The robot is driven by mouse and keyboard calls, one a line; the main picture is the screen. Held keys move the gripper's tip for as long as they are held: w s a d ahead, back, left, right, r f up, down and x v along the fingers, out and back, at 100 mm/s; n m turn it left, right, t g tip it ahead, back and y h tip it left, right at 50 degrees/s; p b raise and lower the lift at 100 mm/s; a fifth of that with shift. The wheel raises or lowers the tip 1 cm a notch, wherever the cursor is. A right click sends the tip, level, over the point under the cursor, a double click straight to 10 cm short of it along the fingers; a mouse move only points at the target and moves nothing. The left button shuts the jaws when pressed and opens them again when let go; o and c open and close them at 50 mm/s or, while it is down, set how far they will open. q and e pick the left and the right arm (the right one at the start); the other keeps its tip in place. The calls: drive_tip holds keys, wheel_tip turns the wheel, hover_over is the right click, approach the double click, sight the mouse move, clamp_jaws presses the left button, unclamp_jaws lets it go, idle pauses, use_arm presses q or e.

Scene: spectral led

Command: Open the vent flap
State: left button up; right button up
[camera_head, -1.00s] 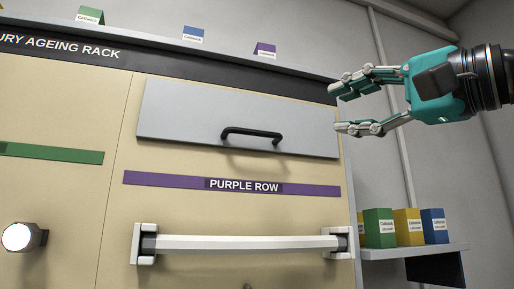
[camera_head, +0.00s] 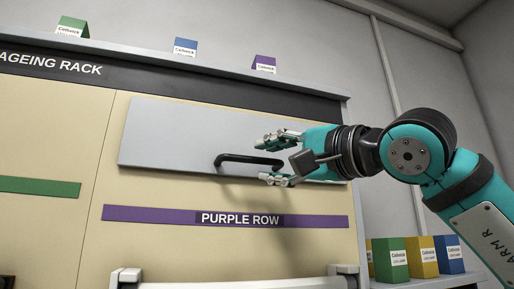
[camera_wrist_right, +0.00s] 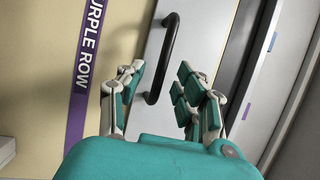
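The vent flap (camera_head: 170,135) is a light grey panel on the beige rack front, above the purple strip. It looks closed against the front. Its black bar handle (camera_head: 235,159) sits near the flap's lower middle. My right gripper (camera_head: 266,161) is open, its fingers pointing left at the handle's right end, one finger above and one below it. In the right wrist view the handle (camera_wrist_right: 167,60) stands ahead of and between the open fingers (camera_wrist_right: 155,85). Whether a finger touches it I cannot tell. My left gripper is not in view.
The purple row label (camera_head: 150,216) runs below the flap, with a white rail (camera_head: 230,284) under it. Small boxes (camera_head: 265,64) stand on top of the rack. Several coloured boxes (camera_head: 393,262) stand on a shelf at the lower right.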

sight(260, 161)
drive_tip(key=x, duration=0.1)
drive_tip(key=p+x, duration=0.1)
drive_tip(key=shift+w+a+r, duration=0.15)
drive_tip(key=shift+a+r, duration=0.15)
drive_tip(key=shift+w+a, duration=0.25)
drive_tip(key=shift+w, duration=0.05)
drive_tip(key=shift+w+a, duration=0.1)
drive_tip(key=shift+w, duration=0.05)
clamp_jaws()
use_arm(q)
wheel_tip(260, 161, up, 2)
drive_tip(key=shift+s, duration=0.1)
use_arm(e)
drive_tip(key=shift+f, duration=0.1)
